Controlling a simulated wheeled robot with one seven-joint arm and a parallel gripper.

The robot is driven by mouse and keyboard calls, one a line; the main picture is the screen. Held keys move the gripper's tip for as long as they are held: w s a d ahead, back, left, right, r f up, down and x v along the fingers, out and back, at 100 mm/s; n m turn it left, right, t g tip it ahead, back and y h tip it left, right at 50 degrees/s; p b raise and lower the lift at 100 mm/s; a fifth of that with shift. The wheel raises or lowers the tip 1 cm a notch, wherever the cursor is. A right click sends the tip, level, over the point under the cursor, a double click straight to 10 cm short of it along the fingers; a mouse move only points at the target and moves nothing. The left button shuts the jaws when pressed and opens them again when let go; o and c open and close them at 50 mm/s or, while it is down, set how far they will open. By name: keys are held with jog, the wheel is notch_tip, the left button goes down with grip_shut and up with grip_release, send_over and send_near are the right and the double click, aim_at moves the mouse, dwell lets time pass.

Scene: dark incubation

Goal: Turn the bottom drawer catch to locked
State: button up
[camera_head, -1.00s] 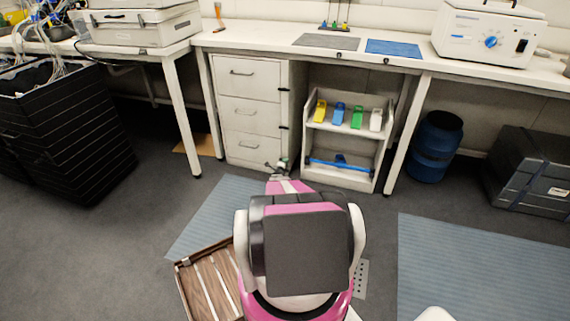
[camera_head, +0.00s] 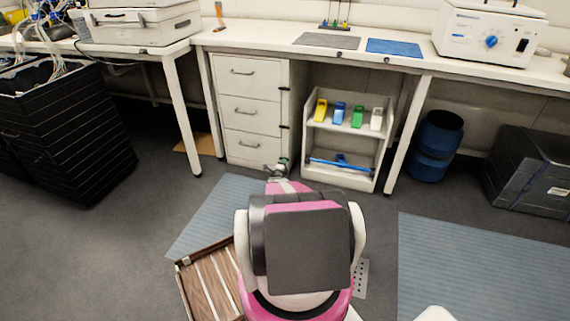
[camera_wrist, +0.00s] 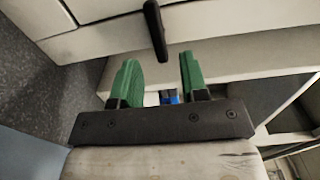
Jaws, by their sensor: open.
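The white drawer cabinet (camera_head: 252,113) stands under the bench with its three drawers shut. A small dark catch (camera_head: 285,99) shows at the right edge of its front, higher up. My gripper (camera_head: 280,167) is low at the cabinet's front right corner and covers the bottom catch area in the head view. In the wrist view my gripper (camera_wrist: 158,62) is open, with green fingers apart. A black bar-shaped catch (camera_wrist: 155,30) lies just ahead of the fingertips, roughly in line with the gap, with no clear contact. I cannot tell its locked or unlocked position.
A white shelf unit (camera_head: 310,148) stands close to the right of the cabinet, with coloured items above and a blue piece (camera_head: 340,162) below. A bench leg (camera_head: 183,115) is at left. A wooden crate (camera_head: 190,256) is on the floor beside my base.

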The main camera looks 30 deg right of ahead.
jog(key=v, duration=0.7)
jog(key=shift+s, duration=0.25)
jog(key=shift+a, duration=0.15)
jog(key=w+a+r+n+y, duration=0.2)
jog(key=a+r+n+y, duration=0.65)
jog(key=a+r, duration=0.75)
jog(key=s+a+r+n+g+y, duration=0.1)
jog(key=s+a+r+n+y, duration=0.2)
jog(key=a, duration=0.4)
jog(key=s+a+r+n+g+y, duration=0.1)
jog(key=s+a+r+n, duration=0.25)
jog(key=a, duration=0.35)
jog(key=s+a+r+n+g, duration=0.3)
jog(key=s+a+r+n, duration=0.1)
jog(key=s, duration=0.5)
jog(key=s+a+r+n+g+y, duration=0.1)
jog(key=s+a+r+n+g, duration=0.2)
jog(key=s+a+r, duration=0.4)
jog(key=s+a+r+n+g, duration=0.3)
jog(key=s+a+r+n, duration=0.3)
jog(key=s, duration=0.7)
jog(key=shift+a+r+g, duration=0.25)
jog(key=shift+r+g, duration=0.05)
jog(key=shift+r, duration=0.65)
jog(key=shift+s, duration=0.1)
